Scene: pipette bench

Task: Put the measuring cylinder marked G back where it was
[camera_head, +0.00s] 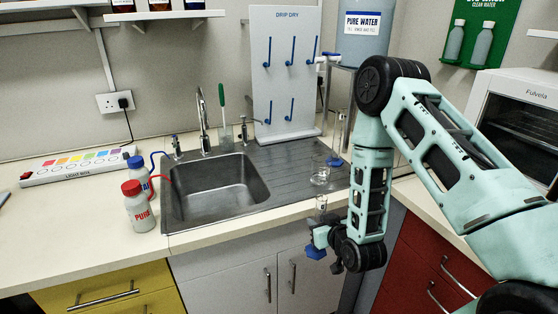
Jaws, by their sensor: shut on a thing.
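My gripper (322,236) is low in front of the counter's front edge, below the draining board. It is shut on a clear measuring cylinder (321,204) with a blue foot (316,253) that shows below the jaws. The cylinder looks about upright; its middle is hidden by the gripper. No letter is readable on it. Another clear cylinder with a blue foot (334,161) stands at the back right of the draining board (290,160), partly behind my arm. It has no readable mark either.
A clear glass vessel (320,172) stands on the draining board near the held cylinder. A white peg board (283,95) marked DRIP DRY stands behind, with several blue pegs. A sink (215,187) and two wash bottles (138,207) are left. A water tank (363,35) stands behind my arm.

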